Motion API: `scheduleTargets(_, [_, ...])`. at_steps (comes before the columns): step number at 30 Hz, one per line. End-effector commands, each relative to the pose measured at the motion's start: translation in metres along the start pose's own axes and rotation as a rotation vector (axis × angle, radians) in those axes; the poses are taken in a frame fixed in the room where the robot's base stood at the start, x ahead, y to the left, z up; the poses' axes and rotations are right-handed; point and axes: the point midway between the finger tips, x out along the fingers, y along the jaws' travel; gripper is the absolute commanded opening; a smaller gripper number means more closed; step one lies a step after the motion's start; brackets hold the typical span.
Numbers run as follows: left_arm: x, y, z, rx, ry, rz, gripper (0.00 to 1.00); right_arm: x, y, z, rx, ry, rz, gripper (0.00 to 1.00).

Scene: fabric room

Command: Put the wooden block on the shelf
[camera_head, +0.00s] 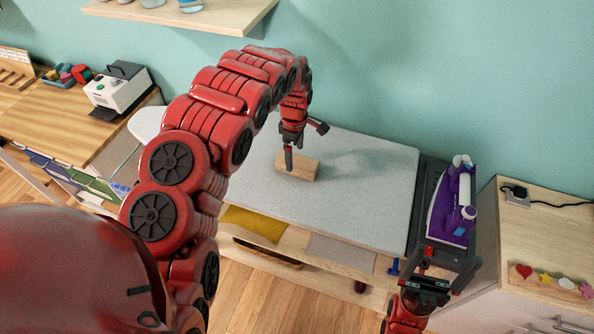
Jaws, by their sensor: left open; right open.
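My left gripper (301,146) is over the block, pointing down and open. One finger reaches down in front of the block's left part; whether it touches cannot be told. A wooden wall shelf (225,17) is at the top left, with a few cups or jars on it, cut off by the picture's edge. My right gripper (446,274) is open and empty at the lower right, in front of the iron's stand.
A purple and white iron (452,205) stands on a dark rest (428,190) at the board's right end. A wooden cabinet (545,235) is at the right. A desk (60,125) with a white machine (118,88) is at the left. Folded cloths lie under the board, including a yellow one (255,223).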

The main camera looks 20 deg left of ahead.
Motion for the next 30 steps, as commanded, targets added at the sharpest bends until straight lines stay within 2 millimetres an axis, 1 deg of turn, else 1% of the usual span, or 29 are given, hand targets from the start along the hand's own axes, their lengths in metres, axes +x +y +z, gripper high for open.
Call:
scheduleTargets(5, [0.006, 0.001, 0.002, 0.001, 0.000, -0.001, 1.00, 0.012, 0.001, -0.002, 0.000, 0.000, 0.000, 0.97])
scheduleTargets(10, [0.026, 0.001, 0.007, 0.001, -0.002, -0.002, 1.00, 0.025, 0.001, -0.004, 0.000, 0.000, 0.000, 0.97])
scheduleTargets(12, [0.035, 0.001, 0.007, 0.000, -0.002, -0.003, 1.00, 0.027, 0.001, -0.005, 0.000, 0.000, 0.000, 0.97])
scheduleTargets(16, [0.046, 0.001, 0.007, 0.000, -0.002, -0.004, 1.00, 0.030, 0.002, -0.005, 0.000, 0.000, 0.000, 0.97])
scheduleTargets(20, [0.051, 0.001, 0.006, -0.001, 0.000, -0.002, 1.00, 0.031, 0.002, -0.005, 0.000, 0.000, 0.000, 0.97])
scheduleTargets(26, [0.051, 0.002, 0.006, -0.001, 0.000, 0.000, 1.00, 0.030, 0.002, -0.005, 0.000, 0.000, 0.000, 0.97])
scheduleTargets(27, [0.051, 0.002, 0.006, -0.001, 0.000, 0.000, 0.98, 0.030, 0.002, -0.005, 0.000, 0.000, 0.000, 0.97])
scheduleTargets(29, [0.051, 0.002, 0.006, -0.001, 0.000, 0.000, 0.87, 0.030, 0.002, -0.005, 0.000, 0.000, 0.000, 0.97])
scheduleTargets(30, [0.051, 0.002, 0.006, -0.001, 0.000, 0.000, 0.80, 0.030, 0.002, -0.005, 0.000, 0.000, 0.000, 0.97])
